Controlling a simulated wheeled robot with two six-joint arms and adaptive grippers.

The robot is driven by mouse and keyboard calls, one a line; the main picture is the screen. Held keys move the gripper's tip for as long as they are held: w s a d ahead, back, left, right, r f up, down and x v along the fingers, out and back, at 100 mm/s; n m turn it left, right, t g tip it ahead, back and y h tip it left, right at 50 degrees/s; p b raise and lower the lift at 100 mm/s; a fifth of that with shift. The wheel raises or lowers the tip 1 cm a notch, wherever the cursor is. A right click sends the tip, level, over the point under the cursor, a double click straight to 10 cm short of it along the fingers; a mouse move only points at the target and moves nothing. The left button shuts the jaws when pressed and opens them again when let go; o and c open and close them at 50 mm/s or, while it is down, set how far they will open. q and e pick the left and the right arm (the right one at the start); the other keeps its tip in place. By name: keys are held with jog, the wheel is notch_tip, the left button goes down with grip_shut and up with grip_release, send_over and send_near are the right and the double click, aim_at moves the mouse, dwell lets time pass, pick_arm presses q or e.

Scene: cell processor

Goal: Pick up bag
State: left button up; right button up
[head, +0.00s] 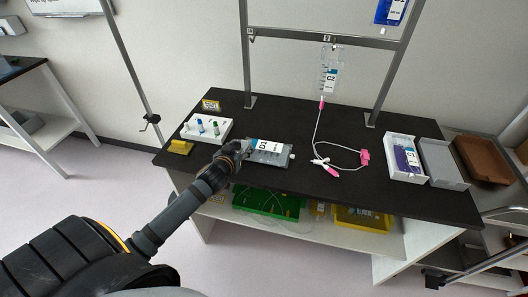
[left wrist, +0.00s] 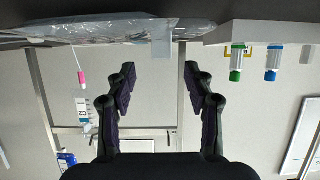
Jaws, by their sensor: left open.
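A clear bag with a white label marked with a "D" (head: 270,151) lies flat on the black tabletop (head: 300,178). My left gripper (head: 243,150) is at the bag's left end, its fingers partly hidden by the wrist. In the left wrist view, which is upside down, the gripper (left wrist: 159,72) is open with nothing between its fingers. The clear bag (left wrist: 110,30) shows there beyond the fingertips, along the top edge; I cannot tell whether they touch. My right gripper is not in view.
A C2 bag (head: 330,78) hangs from the rack, its pink-ended tubing (head: 350,168) on the table. A white tray with vials (head: 207,128) stands left of the gripper. A white bin (head: 403,172) with a purple bag (head: 407,160) and a grey bin (head: 443,176) stand right.

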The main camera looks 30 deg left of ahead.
aim_at(244, 142)
pick_arm(q)
jog(key=p+x, duration=0.1)
jog(key=x, duration=0.4)
jog(key=shift+a+f, duration=0.1)
jog(key=shift+a, duration=0.05)
jog(key=shift+s, duration=0.2)
jog(key=c, duration=0.3)
grip_shut()
jog(key=shift+w, duration=0.1)
